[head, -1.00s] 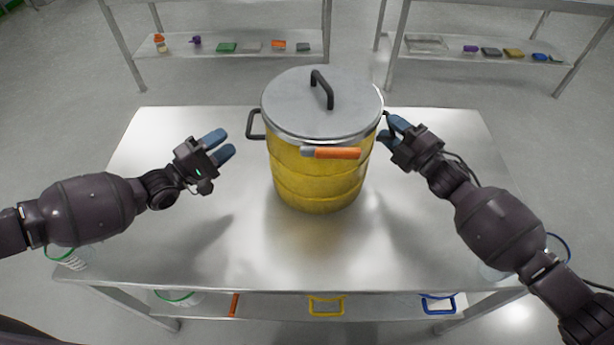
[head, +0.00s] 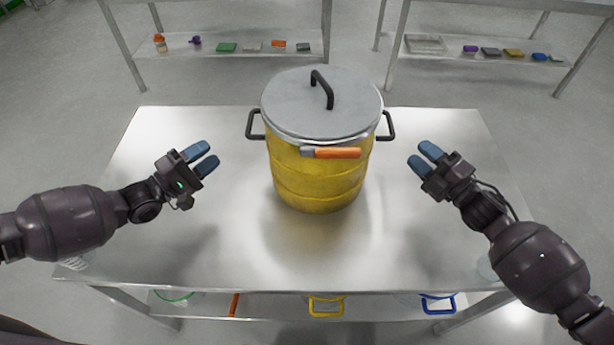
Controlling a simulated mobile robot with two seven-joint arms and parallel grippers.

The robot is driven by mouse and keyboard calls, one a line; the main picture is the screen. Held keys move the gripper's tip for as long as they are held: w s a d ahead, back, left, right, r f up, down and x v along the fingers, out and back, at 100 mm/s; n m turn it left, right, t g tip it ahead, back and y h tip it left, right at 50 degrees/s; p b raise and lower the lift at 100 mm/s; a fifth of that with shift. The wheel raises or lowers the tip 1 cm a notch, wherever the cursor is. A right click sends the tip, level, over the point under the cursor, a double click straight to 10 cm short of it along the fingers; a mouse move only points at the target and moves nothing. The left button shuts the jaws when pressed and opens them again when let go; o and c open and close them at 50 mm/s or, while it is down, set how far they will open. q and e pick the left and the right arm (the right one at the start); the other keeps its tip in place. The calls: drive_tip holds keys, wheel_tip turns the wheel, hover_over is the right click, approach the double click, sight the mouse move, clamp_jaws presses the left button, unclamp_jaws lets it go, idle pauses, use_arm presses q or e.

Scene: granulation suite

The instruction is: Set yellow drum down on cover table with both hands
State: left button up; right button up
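The yellow drum (head: 318,180) stands upright on the steel cover table (head: 230,250), near its middle and toward the far edge. It has a grey lid (head: 290,105) with a black top handle, a black side handle on the left (head: 254,125) and another on the right (head: 388,126). An orange-and-grey bar (head: 335,153) shows at its front below the rim. My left gripper (head: 209,158) is left of the drum, apart from the left handle, with its blue fingers parted and empty. My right gripper (head: 422,156) is right of the drum, apart from the right handle, fingers parted and empty.
Behind the table stand two steel racks, left (head: 180,58) and right (head: 440,62), with small bottles, boxes and a tray on their shelves. A lower shelf (head: 270,305) under the table holds items with yellow, blue and green rims or handles. The tabletop around the drum is clear.

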drive_tip(key=shift+v, duration=1.45)
